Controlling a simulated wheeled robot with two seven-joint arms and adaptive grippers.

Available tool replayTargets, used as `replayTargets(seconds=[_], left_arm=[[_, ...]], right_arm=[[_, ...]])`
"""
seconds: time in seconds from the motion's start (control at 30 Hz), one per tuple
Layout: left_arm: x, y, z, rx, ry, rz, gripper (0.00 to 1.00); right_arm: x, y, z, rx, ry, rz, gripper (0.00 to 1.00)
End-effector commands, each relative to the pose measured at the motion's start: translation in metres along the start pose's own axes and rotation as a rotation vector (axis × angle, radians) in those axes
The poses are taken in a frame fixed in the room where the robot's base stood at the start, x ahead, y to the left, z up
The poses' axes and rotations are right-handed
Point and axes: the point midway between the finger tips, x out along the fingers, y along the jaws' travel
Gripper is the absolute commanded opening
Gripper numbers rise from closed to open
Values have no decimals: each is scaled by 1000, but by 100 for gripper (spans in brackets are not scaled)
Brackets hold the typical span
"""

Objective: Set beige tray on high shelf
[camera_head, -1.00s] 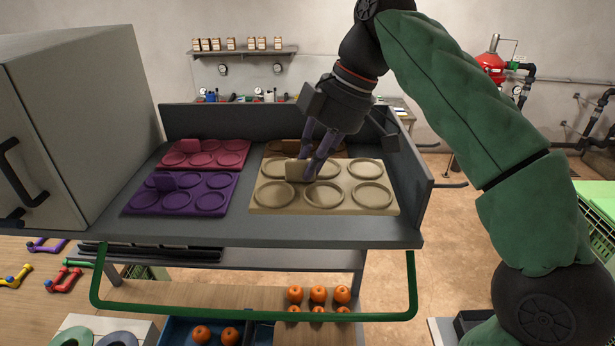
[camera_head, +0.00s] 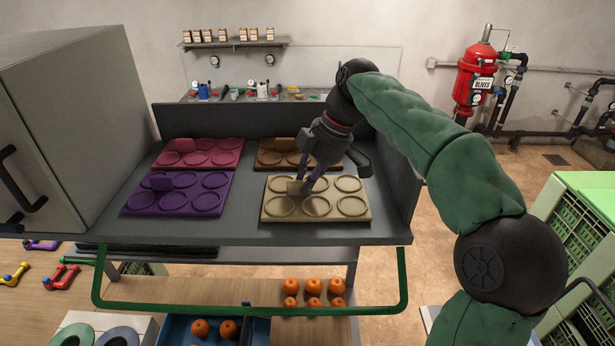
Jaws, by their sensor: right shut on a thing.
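The beige tray (camera_head: 316,207) has round recesses and a raised tab (camera_head: 295,187) in its middle. It is at the front right of the grey cart top (camera_head: 250,233); I cannot tell if it rests on the surface or is slightly above it. My right gripper (camera_head: 306,187) reaches down from the upper right and is shut on the beige tray's tab. My left gripper is not in view. A wall shelf (camera_head: 235,43) at the back holds several small boxes.
A purple tray (camera_head: 180,203), a pink tray (camera_head: 199,157) and a brown tray (camera_head: 275,160) lie on the same top. A grey cabinet (camera_head: 75,110) stands at left. Raised grey walls edge the top at back and right. Oranges (camera_head: 313,285) lie below; green crates (camera_head: 580,225) stand at right.

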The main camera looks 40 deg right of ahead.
Motion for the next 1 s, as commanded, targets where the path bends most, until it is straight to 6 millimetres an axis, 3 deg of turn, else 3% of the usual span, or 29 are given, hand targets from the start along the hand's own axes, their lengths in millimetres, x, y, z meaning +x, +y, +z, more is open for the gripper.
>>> replayTargets(seconds=[0.4, 0.43, 0.5, 1.0], left_arm=[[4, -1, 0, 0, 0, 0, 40], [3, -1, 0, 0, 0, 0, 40], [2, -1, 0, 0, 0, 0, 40], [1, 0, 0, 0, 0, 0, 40]], right_arm=[[5, 0, 2, 0, 1, 2, 0], [4, 0, 2, 0, 1, 1, 27], [4, 0, 2, 0, 1, 1, 42], [-5, 1, 0, 0, 1, 3, 42]])
